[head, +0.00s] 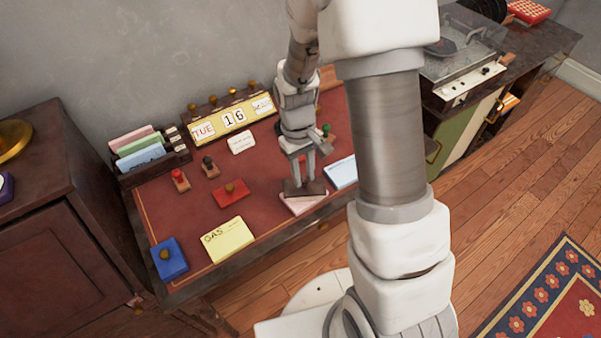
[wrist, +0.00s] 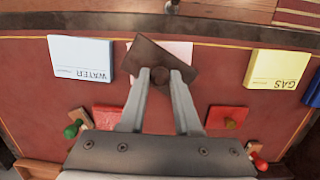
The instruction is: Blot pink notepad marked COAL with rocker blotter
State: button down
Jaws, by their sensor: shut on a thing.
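The rocker blotter (head: 310,188) is a dark brown block with a round knob. My gripper (head: 303,178) is shut on its knob. In the wrist view the blotter (wrist: 148,58) sits turned at an angle between my fingertips (wrist: 160,75). The pink notepad (head: 303,205) lies under the blotter near the desk's front edge and also shows in the wrist view (wrist: 181,49). The blotter covers much of it, and its marking cannot be read. Whether the blotter touches the paper or hovers just above it, I cannot tell.
A pale blue WATER notepad (wrist: 80,57) and a yellow GAS notepad (head: 228,240) flank the pink one. A red pad (head: 231,193), a blue pad (head: 170,258) and small stamps (head: 180,180) lie on the desk (head: 165,212). A calendar (head: 233,118) and card rack (head: 150,165) stand behind.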

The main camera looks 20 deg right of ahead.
jog(key=shift+d, duration=0.1)
dwell(0.3)
jog(key=shift+s+d+y+b, duration=0.2)
jog(key=shift+d+y+b, duration=0.15)
jog(key=shift+d+y, duration=0.7)
jog(key=shift+a+r, duration=0.1)
jog(key=shift+a, duration=0.25)
jog(key=shift+w+a+h+p, duration=0.1)
jog(key=shift+a+h+p, duration=0.25)
jog(key=shift+a+p, duration=0.1)
jog(key=shift+a+h, duration=0.3)
jog(key=shift+h, duration=0.3)
jog(key=shift+a, duration=0.1)
jog(key=shift+w+a+g+h+p, duration=0.25)
jog(key=shift+a+h+p, duration=0.35)
jog(key=shift+h, duration=0.5)
jog(key=shift+a, duration=0.1)
